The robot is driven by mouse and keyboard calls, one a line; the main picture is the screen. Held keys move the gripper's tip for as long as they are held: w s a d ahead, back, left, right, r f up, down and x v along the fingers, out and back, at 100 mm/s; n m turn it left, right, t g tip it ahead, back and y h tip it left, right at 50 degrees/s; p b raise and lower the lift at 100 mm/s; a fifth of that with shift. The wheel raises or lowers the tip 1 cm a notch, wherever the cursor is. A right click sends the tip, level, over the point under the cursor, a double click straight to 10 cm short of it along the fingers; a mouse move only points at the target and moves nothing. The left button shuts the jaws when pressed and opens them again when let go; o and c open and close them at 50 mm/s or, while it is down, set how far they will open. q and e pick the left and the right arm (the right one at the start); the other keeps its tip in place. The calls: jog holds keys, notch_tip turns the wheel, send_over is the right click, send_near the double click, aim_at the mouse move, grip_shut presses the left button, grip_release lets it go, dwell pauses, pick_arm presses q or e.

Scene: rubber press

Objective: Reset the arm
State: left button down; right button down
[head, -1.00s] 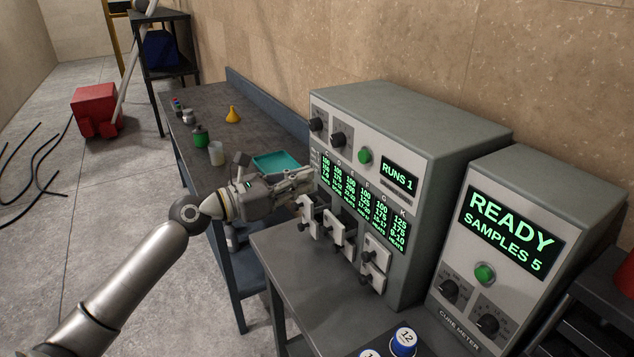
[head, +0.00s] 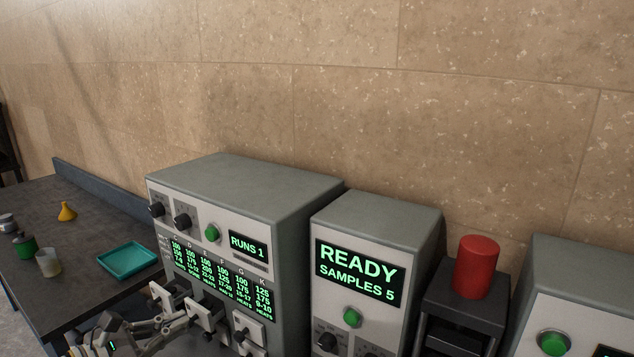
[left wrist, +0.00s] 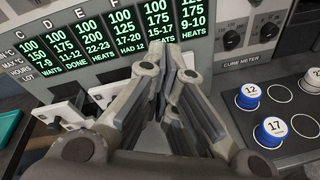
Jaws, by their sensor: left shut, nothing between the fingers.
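My left gripper (left wrist: 172,95) is shut and empty in the left wrist view, in front of the display panel of the press machine (left wrist: 105,30). In the head view the left gripper (head: 150,330) is at the lower left, by the front of the press machine (head: 245,180), near its white drawer-like handles (head: 200,312). I cannot tell whether it touches one. The machine's screen reads RUNS 1. My right gripper is not in view.
The cure meter (head: 375,225) beside it reads READY, SAMPLES 5. Blue-ringed samples 12 (left wrist: 248,96) and 17 (left wrist: 272,130) sit on a dark surface. A teal tray (head: 127,260), yellow funnel (head: 67,211) and cups stand on the left bench. A red cylinder (head: 477,266) stands at right.

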pick_arm(q)
jog(key=s+d+f+m+g+y, duration=0.2)
jog(key=s+d+f+m+g, duration=0.15)
jog(key=s+f+m, duration=0.45)
jog(key=s+d+f+m+g+y, duration=0.1)
jog(key=s+d+f+m+g, duration=0.1)
jog(key=s+d+f+m, duration=0.55)
jog(key=s+a+f+m+g+y, duration=0.35)
jog(key=s+f+m+y, duration=0.3)
jog(key=s+m, duration=0.5)
notch_tip(320, 180, down, 30)
jog(key=s+g+b, duration=0.2)
jog(key=b, duration=0.1)
jog(key=s+a+f+g+b, duration=0.1)
jog(key=s+a+f, duration=0.1)
jog(key=s+f, duration=1.4)
jog(key=shift+s+a+f+b, duration=0.3)
jog(key=shift+f+b, duration=0.1)
jog(key=shift+f, duration=0.3)
